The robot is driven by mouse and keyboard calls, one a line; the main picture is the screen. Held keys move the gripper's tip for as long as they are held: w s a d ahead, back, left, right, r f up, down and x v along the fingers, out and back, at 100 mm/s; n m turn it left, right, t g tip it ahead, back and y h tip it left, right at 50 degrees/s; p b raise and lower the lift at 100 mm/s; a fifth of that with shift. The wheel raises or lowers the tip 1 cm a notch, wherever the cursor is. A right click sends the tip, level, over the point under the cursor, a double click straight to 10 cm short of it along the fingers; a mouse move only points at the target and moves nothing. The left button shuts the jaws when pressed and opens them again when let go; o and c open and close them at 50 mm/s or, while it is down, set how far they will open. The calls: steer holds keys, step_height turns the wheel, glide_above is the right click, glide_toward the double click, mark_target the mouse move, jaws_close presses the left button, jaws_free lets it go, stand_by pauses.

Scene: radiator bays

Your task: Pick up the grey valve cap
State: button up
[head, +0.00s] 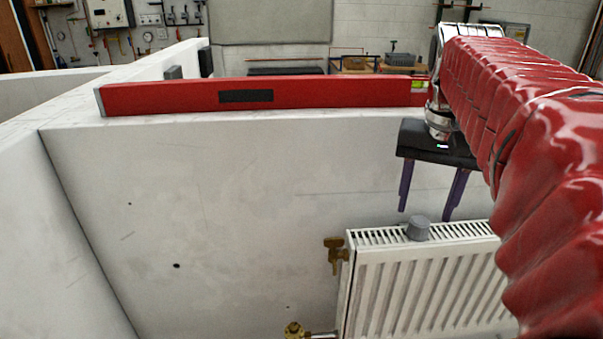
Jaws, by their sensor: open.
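The grey valve cap (418,229) is a small grey cylinder resting on the top grille of the white radiator (422,285), left of the grille's middle. My gripper (427,205) hangs above and behind it, with two purple fingers pointing down from a black body. The fingers are spread wide apart and nothing is between them. The cap shows just below the gap between the fingertips, apart from them. My red-sleeved arm covers the right end of the radiator.
A brass valve (337,255) is at the radiator's upper left and another brass valve (294,331) is at the lower left. A long red spirit level (250,96) lies on the white wall's top edge, behind my gripper.

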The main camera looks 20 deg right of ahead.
mark_target(421, 221)
steer(key=shift+w+d+f, duration=0.15)
steer(key=shift+w+f, duration=0.05)
steer(key=shift+f, duration=1)
steer(key=shift+w+d+f, duration=0.15)
steer(key=shift+f, duration=1)
steer(key=shift+c, duration=0.4)
steer(key=c, duration=1)
step_height(421, 221, up, 10)
steer(key=shift+r, duration=0.1)
steer(key=shift+f, duration=0.2)
